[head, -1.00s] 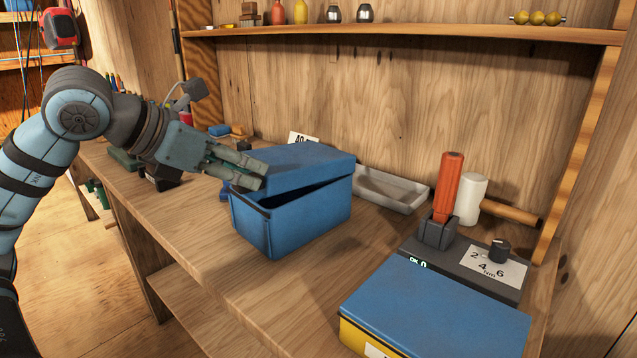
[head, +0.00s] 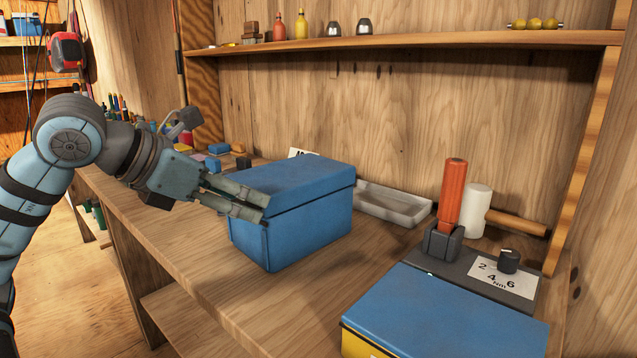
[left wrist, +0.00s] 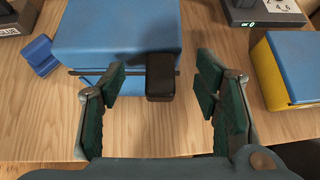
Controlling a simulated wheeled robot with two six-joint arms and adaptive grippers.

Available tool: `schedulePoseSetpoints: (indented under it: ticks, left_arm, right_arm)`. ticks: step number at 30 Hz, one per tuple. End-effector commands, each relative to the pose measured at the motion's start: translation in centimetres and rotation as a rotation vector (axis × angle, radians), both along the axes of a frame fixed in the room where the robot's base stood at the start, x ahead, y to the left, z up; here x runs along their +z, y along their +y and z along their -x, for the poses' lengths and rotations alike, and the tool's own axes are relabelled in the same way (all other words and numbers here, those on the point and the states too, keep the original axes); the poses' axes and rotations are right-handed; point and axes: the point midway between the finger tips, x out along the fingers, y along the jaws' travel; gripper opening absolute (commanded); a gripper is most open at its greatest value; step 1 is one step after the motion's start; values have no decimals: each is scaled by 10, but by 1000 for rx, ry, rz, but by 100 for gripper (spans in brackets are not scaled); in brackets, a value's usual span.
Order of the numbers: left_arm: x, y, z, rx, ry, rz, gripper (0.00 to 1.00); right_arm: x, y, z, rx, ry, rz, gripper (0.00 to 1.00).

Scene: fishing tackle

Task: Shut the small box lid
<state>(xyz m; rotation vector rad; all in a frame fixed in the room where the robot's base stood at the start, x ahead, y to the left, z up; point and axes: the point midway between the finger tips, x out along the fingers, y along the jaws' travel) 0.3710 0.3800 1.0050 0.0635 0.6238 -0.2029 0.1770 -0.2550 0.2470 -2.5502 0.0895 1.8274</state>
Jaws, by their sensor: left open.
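The blue box (head: 300,235) stands on the wooden bench, its blue lid (head: 290,185) lying down over the rim with no gap that I can see. The box also shows at the top of the left wrist view (left wrist: 115,30). My left gripper (head: 265,209) is open and empty, its fingertips by the lid's left front edge; I cannot tell whether they touch it. In the left wrist view a dark block (left wrist: 160,77) shows between the fingers, beside the box edge. My right gripper is not in view.
A yellow box with a blue top (head: 450,315) stands at the front right. Behind it is a grey device with a dial (head: 508,261) and a red handle (head: 453,195). A pale tray (head: 395,207) lies behind the blue box. Bench in front of the blue box is clear.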

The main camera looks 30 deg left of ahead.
Motion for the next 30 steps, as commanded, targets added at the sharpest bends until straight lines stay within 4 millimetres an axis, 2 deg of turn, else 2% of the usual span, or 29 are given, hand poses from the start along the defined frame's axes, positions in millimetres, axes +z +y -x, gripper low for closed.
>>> schedulePoseSetpoints:
  ticks: [8, 21, 30]
  left_arm:
    - [5, 2, 7, 2, -3, -1, 57]
    - [41, 12, 54, 3, -2, -1, 57]
    - [41, 12, 56, 0, -1, 0, 57]
  right_arm:
    - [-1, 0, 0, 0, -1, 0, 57]
    - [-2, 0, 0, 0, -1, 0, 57]
    - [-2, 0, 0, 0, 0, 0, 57]
